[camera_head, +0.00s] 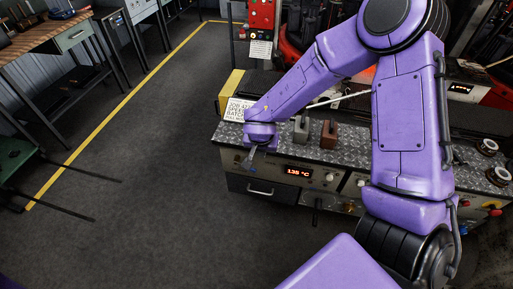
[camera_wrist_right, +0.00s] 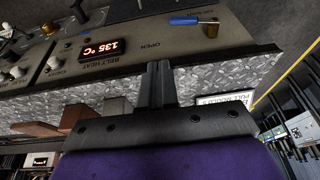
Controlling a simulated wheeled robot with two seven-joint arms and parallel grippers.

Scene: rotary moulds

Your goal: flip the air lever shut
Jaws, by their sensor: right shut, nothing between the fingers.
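The air lever (camera_wrist_right: 197,20) shows in the right wrist view as a blue handle with a brass-coloured end, lying roughly level on the grey control panel (camera_wrist_right: 130,38). The word OPEN is printed on the panel to its lower left in that picture. My right gripper (camera_wrist_right: 158,72) is shut and empty, with its fingertips over the bench edge, below and left of the lever in that picture and apart from it. In the head view my right gripper (camera_head: 251,155) hangs at the panel's left end; I cannot make out the lever there. My left gripper is out of view.
The panel carries a heat display (camera_head: 298,171) and knobs. A grey block (camera_head: 301,130) and a brown block (camera_head: 329,133) stand on the chequered metal bench top. A job sign (camera_head: 239,109) stands by the wrist. Open floor (camera_head: 140,190) lies left.

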